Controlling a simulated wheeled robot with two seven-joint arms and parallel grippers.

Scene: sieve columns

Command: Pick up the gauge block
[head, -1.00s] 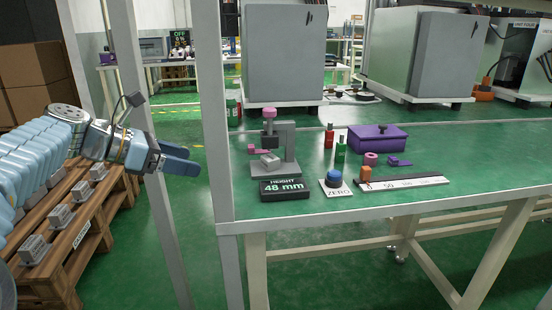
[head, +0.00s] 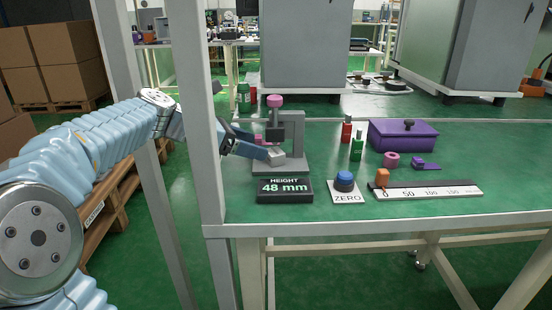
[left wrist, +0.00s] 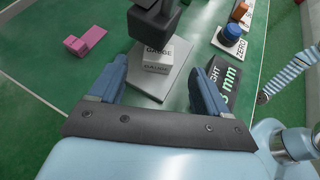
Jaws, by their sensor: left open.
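The gauge block (head: 276,157) is a small light grey block on the flat base of a grey height-gauge stand (head: 292,130). In the left wrist view the gauge block (left wrist: 158,60) bears lettering and sits under a dark spindle (left wrist: 155,20). My left gripper (head: 252,143) reaches in from the left, fingertips close to the block. In the left wrist view its open fingers (left wrist: 160,70) lie on either side of the block's near end, with gaps showing. Contact cannot be told. A striped arm, probably my right, shows at the right there; its jaws are unclear.
A height display (head: 284,190) reads 48 mm in front of the stand. A blue ZERO button (head: 344,182) and a ruler (head: 430,190) lie to its right. Red and green bottles and a purple box (head: 403,135) stand behind. A post (head: 200,110) rises at the table's left corner.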

